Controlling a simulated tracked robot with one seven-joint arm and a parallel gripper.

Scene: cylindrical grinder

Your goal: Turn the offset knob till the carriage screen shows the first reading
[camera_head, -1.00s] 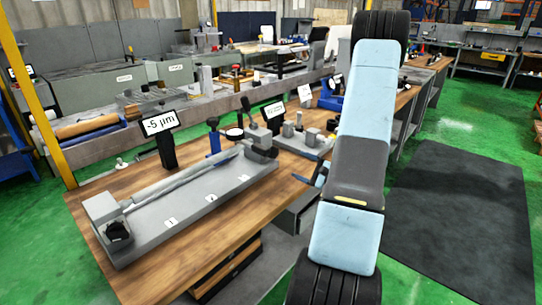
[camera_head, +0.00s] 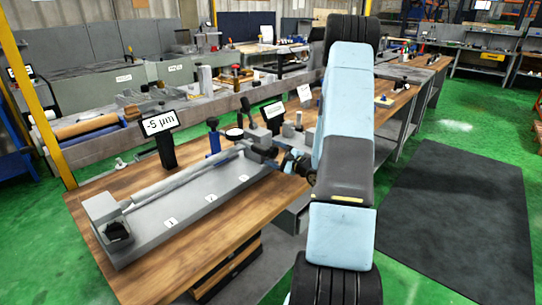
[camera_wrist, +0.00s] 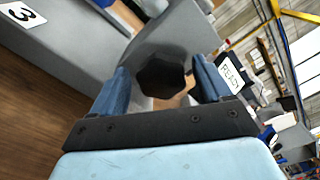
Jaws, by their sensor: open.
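A dark faceted knob (camera_wrist: 160,75) sits on the end of a grey block at the right end of the long bed (camera_head: 150,225). My gripper (camera_wrist: 161,80) is open, its two blue fingers on either side of the knob in the wrist view; I cannot tell whether they touch it. In the head view my gripper (camera_head: 290,163) is beside that end block (camera_head: 262,150), partly hidden by my arm. A screen on a black post (camera_head: 160,122) reads "-5 µm". I cannot tell whether this knob or the black one at the left end (camera_head: 117,232) is the offset knob.
A second screen (camera_head: 274,109), reading READY in the wrist view (camera_wrist: 232,75), stands behind the block. A dial gauge (camera_head: 234,133) and a blue post (camera_head: 214,138) stand behind the bed. Numbered labels line its front. Bare wooden table lies in front.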

